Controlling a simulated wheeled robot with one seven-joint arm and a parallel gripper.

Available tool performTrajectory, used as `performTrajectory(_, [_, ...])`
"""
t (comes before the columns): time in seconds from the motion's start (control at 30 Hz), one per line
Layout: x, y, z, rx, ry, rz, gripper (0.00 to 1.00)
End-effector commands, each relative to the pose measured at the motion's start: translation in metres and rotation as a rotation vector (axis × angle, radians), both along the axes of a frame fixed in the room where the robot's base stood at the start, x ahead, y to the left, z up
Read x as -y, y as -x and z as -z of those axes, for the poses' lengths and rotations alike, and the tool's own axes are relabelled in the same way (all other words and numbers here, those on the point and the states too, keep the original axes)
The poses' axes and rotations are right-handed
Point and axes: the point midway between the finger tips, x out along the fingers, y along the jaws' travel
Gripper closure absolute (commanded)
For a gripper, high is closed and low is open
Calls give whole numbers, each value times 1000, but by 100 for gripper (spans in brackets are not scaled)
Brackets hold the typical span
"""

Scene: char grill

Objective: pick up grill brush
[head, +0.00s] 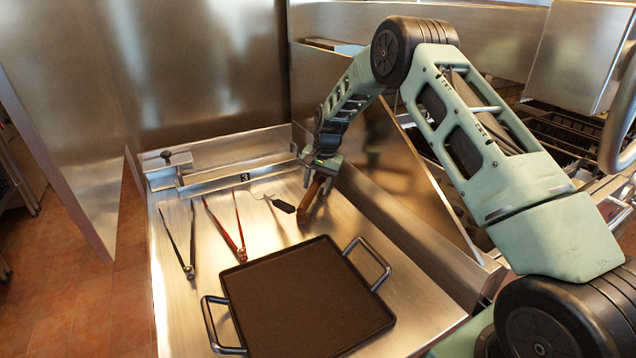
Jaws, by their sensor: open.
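The grill brush, which looks like a brown wooden piece (308,201), stands out below my gripper at the back right of the steel worktop. It is seen at a slant, and its upper end is partly hidden by the gripper. My gripper (319,180) is open and points down over the upper end of the brush, with fingers close to it. I cannot tell whether the fingers touch it.
A black-handled wire tool (282,205) lies just left of the brush. Red tongs (238,252) and dark tongs (188,268) lie further left. A dark griddle pan (305,300) with two metal handles fills the front of the worktop (180,325). A steel wall (430,190) rises at right.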

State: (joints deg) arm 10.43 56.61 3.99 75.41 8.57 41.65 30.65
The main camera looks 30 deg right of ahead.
Motion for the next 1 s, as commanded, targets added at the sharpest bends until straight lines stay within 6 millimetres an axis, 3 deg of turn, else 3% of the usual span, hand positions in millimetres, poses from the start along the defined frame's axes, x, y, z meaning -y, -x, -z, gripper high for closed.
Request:
performTrajectory(0.27, [0,-1,3,1,0,0,53])
performTrajectory(0.43, [0,-1,3,1,0,0,100])
performTrajectory(0.87, [-2,-1,1,3,0,-1,100])
performTrajectory(1.0, [-4,-2,-9,6,2,-1,100])
